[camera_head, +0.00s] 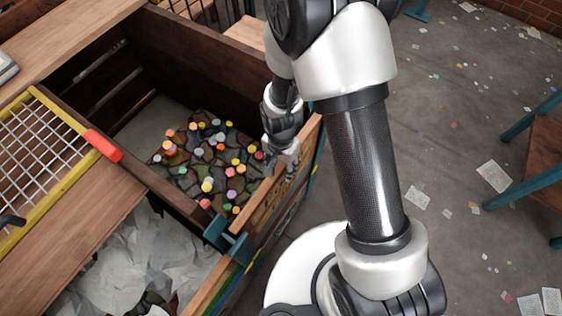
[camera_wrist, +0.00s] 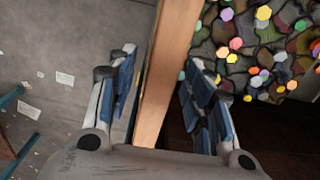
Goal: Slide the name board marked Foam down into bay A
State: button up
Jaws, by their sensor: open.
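My gripper (camera_head: 289,168) is at the board's upper right part. In the wrist view, my gripper (camera_wrist: 160,85) is open, with one blue-padded finger on each side of the wooden board edge (camera_wrist: 168,70). A gap shows at both sides. Bay letters are not readable.
A neighbouring bay holds crumpled pale sheets (camera_head: 150,255). A teal bracket (camera_head: 228,238) stands at the divider. A yellow-framed mesh (camera_head: 40,145) with a red grip lies left. The floor at right has scattered papers.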

jog(key=shift+c, duration=0.3)
grip_shut()
dwell(0.4)
dwell(0.7)
dwell(0.4)
notch_tip(320, 180, up, 21)
jog(key=p, duration=1.6)
